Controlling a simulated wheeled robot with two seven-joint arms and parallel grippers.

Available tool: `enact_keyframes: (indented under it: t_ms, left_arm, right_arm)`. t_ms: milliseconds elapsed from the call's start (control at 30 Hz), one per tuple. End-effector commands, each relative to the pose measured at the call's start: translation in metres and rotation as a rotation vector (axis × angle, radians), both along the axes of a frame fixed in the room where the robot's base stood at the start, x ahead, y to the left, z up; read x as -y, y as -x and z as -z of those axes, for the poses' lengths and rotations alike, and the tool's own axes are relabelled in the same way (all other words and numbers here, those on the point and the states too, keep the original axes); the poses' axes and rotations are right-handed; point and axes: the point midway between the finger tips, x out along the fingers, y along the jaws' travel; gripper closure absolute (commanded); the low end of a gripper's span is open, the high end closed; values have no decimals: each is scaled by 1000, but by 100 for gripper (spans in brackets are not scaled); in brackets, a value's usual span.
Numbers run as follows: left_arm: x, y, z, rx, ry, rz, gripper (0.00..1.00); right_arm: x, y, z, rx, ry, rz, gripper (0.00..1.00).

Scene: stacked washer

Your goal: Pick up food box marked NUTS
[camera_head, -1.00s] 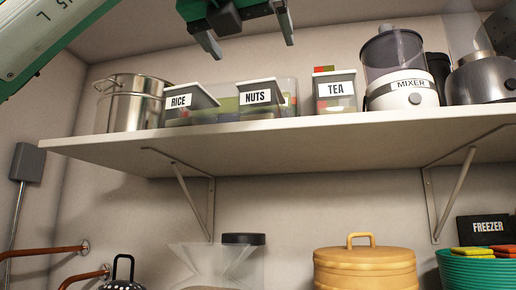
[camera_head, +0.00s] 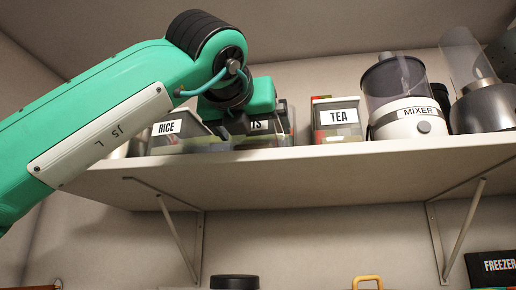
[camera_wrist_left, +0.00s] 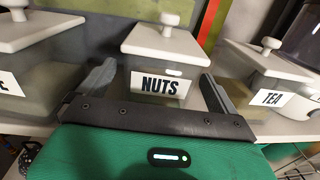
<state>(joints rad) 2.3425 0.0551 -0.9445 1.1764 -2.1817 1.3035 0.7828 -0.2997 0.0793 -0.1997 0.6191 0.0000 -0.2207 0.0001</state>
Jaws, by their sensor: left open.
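The food box marked NUTS stands on the shelf between the RICE and TEA boxes. In the left wrist view the NUTS box (camera_wrist_left: 163,55) has a grey lid with a round knob and a white label facing me. In the head view the NUTS box (camera_head: 283,125) is mostly hidden behind my left gripper (camera_head: 240,128), with only the end of its label showing. My left gripper is open, and in the left wrist view its fingers (camera_wrist_left: 157,85) lie to either side of the box's front. I cannot tell whether they touch it. My right gripper is not in view.
The RICE box (camera_head: 180,132) stands close on the left and the TEA box (camera_head: 337,120) on the right. The mixer (camera_head: 405,100) is further right. The shelf's front edge (camera_head: 330,156) runs below the gripper, with brackets underneath.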

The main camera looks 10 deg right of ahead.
Motion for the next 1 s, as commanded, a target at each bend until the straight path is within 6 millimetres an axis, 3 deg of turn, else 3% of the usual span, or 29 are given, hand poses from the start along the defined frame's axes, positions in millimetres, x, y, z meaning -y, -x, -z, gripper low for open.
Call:
enact_keyframes:
  t_ms: [133,400,733,1000]
  left_arm:
    - [4,-8,-2,0,-1,0,4]
    - [17,-37,-2,0,-1,1,4]
    - [21,-45,3,1,0,-1,4]
    - [21,-45,3,1,0,-1,57]
  right_arm:
    - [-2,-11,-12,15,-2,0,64]
    - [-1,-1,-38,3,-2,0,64]
    - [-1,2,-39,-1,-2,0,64]
    - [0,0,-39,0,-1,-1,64]
